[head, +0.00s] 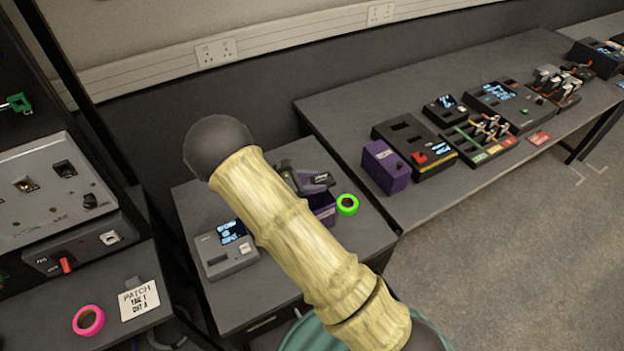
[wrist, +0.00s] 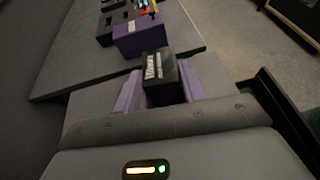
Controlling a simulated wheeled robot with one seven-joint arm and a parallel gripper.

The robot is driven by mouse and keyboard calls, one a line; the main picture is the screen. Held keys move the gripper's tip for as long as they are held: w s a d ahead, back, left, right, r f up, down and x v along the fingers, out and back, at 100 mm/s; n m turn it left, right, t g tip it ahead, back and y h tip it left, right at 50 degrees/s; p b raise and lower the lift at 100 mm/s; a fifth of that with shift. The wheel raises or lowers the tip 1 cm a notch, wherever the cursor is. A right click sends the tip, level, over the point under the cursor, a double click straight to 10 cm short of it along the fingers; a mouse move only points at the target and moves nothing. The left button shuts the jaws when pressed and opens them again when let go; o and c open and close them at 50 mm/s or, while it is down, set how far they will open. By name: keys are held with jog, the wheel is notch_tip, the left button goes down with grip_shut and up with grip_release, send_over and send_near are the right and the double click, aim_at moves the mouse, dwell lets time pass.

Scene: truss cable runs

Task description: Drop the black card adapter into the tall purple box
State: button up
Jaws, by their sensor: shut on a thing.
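The tall purple box (head: 385,167) stands at the near left end of the long bench, with a pale label on its side. It also shows in the wrist view (wrist: 140,38), beyond my gripper. My gripper (head: 318,190) is shut on the black card adapter (head: 319,179), which carries a white label. In the wrist view the adapter (wrist: 158,82) sits between the purple fingers, its label facing the camera. The adapter is over the smaller bench, left of the box and apart from it. My arm hides part of that bench.
A grey device with a screen (head: 224,250) and a green tape ring (head: 347,204) are on the smaller bench. A black slotted unit (head: 412,144) stands right beside the purple box, with more devices farther along. A rack panel (head: 50,190) and pink tape ring (head: 88,320) are at left.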

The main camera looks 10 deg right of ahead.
jog(key=shift+f, duration=0.4)
jog(key=o, duration=1.1)
jog(key=shift+c, duration=0.2)
jog(key=b+v, duration=0.4)
jog(key=v, duration=1.3)
jog(key=shift+a+r, duration=0.15)
jog(key=shift+a, duration=0.05)
